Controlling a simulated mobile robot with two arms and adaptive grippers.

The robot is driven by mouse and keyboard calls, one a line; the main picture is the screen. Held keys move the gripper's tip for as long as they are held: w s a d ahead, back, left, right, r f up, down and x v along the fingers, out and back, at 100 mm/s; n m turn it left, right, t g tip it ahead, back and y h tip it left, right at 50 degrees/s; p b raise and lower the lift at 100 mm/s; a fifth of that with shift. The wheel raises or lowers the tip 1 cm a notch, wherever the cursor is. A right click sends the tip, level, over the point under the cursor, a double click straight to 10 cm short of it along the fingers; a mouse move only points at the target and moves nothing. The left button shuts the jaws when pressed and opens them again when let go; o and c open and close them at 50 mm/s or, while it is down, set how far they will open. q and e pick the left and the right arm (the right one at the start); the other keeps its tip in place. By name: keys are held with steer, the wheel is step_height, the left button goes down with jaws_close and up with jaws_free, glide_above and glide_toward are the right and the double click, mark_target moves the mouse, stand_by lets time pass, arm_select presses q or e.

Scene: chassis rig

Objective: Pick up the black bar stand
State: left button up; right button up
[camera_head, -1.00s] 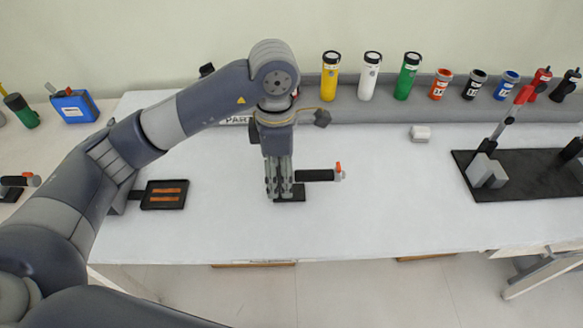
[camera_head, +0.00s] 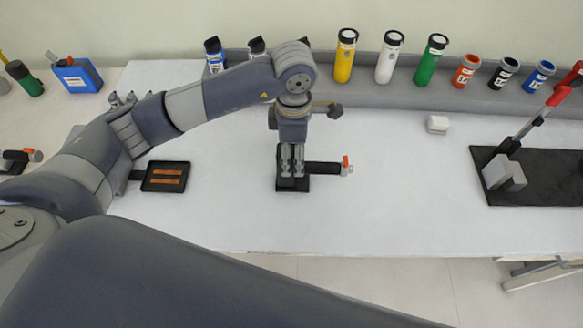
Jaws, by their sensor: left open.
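The black bar stand has a small flat black base (camera_head: 293,185) on the white table. Its dark horizontal bar (camera_head: 322,168) points right and ends in a grey knob with a red tip (camera_head: 346,162). My left gripper (camera_head: 292,174) points down right over the base, its fingers open and hiding the post and the bar's left end. I cannot tell whether the fingers touch the stand. My right gripper is out of view.
A black tray with orange strips (camera_head: 165,177) lies to the left. Several bottles, such as the yellow one (camera_head: 345,58), line the back rack. The front middle is clear.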

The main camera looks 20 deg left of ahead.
arm_select(q)
steer(key=f, duration=0.1)
steer(key=f+p, duration=0.1)
steer(key=f, duration=0.1)
steer(key=shift+s+a+f+p, duration=0.2)
steer(key=shift+s+p, duration=0.1)
steer(key=shift+p, duration=0.1)
steer(key=shift+f, duration=0.45)
steer(key=shift+w, duration=0.1)
steer(key=c, duration=1.4)
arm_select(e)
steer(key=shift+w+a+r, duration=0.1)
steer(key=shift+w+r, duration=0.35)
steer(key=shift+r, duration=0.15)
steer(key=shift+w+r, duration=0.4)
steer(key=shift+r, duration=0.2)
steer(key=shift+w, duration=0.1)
